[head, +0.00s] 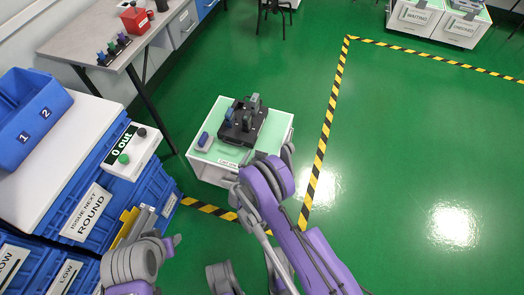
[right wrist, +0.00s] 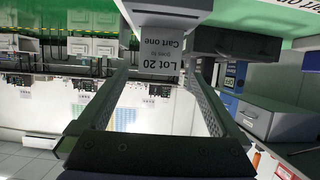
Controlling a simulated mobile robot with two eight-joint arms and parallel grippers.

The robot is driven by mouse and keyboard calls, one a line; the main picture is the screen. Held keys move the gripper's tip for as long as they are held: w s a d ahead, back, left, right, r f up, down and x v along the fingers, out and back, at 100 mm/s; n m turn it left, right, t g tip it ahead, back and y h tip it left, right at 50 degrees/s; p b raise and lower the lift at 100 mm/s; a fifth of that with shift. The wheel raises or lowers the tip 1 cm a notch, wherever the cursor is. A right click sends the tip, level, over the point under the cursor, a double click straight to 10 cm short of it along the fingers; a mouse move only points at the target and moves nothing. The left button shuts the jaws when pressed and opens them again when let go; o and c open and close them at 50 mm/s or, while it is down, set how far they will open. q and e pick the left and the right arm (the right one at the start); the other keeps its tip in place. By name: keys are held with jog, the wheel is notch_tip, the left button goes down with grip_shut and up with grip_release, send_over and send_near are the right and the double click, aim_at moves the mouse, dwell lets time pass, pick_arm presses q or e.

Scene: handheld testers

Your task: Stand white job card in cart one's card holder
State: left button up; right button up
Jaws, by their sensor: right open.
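Cart one (head: 212,172) is a small white cart with a pale green top, in the middle of the head view. My right gripper (right wrist: 164,70) is open, with a finger on each side of the card. In the head view, my right arm hides the card and holder. My left arm is at the lower left, and its fingers cannot be made out.
A black tray (head: 240,136) with several testers stands on cart one; a blue tester (head: 203,139) lies beside it. At left are blue crates (head: 92,205) and a white button box (head: 134,153). Green floor (head: 420,150) right of the striped tape (head: 324,130) is clear.

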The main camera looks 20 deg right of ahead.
jog(key=s+d+r+n+g+y, duration=0.1)
jog(key=s+d+r+g, duration=0.3)
jog(key=r, duration=0.6)
jog(key=s+d+r+n+g+y, duration=0.15)
jog(key=s+r, duration=0.35)
jog(key=r, duration=0.5)
jog(key=s+r+n+y, duration=0.2)
jog(key=s+r, duration=0.2)
jog(key=s, duration=0.7)
jog(key=s+a+r+n+g+y, duration=0.1)
jog(key=s+r+n+y, duration=0.1)
jog(key=s, duration=0.9)
notch_tip(320, 180, up, 2)
jog(key=shift+s+a+r+y, duration=0.15)
jog(key=shift+s+y, duration=0.2)
jog(key=shift+y, duration=0.2)
